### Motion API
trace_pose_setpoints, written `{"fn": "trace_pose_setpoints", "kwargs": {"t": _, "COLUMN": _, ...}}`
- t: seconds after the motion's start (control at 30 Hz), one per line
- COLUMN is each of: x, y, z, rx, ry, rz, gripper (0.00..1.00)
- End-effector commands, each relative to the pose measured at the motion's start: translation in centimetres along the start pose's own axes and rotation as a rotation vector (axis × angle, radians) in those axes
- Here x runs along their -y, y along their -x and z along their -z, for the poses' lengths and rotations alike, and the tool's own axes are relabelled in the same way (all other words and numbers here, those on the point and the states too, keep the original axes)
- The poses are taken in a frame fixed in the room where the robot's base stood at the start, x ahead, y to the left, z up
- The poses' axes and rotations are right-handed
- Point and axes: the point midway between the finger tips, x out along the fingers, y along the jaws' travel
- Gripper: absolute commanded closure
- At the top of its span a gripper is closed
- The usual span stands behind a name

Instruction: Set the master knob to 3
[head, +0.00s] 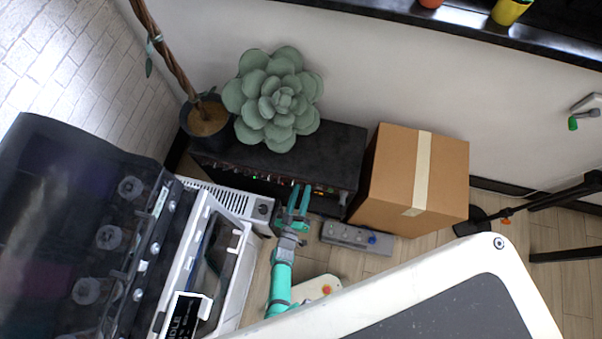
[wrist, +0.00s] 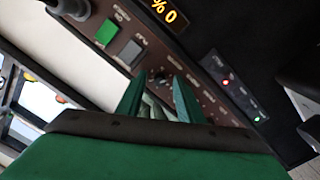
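My gripper (head: 298,197) is teal and reaches toward the front of a low black unit (head: 335,150) in the head view. In the wrist view its two green fingers (wrist: 158,98) stand apart, pointing at a brown control panel (wrist: 205,90). The panel has a row of small controls, and a small dark knob-like part (wrist: 160,76) shows just beyond the fingertips. I cannot tell which control is the master knob or read its setting. A pale shape between the fingers is unclear; no held object is clearly visible.
The panel has a green button (wrist: 106,32), a grey button (wrist: 131,51), a display (wrist: 165,12) showing "% 0" and a red light (wrist: 225,83). A cardboard box (head: 400,185), a grey strip (head: 357,237) and a white machine (head: 222,200) crowd the arm. A succulent (head: 274,98) stands on the unit.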

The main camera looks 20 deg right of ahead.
Motion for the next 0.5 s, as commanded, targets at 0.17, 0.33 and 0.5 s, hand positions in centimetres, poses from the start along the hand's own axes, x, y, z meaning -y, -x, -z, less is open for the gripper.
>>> {"fn": "trace_pose_setpoints", "kwargs": {"t": 0.17, "x": 0.01, "y": 0.0, "z": -0.01, "rx": 0.0, "ry": 0.0, "rz": 0.0, "gripper": 0.66}}
{"fn": "trace_pose_setpoints", "kwargs": {"t": 0.33, "x": 0.01, "y": 0.02, "z": 0.0, "rx": 0.0, "ry": 0.0, "rz": 0.0, "gripper": 1.0}}
{"fn": "trace_pose_setpoints", "kwargs": {"t": 0.5, "x": 0.01, "y": 0.02, "z": 0.0, "rx": 0.0, "ry": -0.002, "rz": 0.0, "gripper": 1.0}}
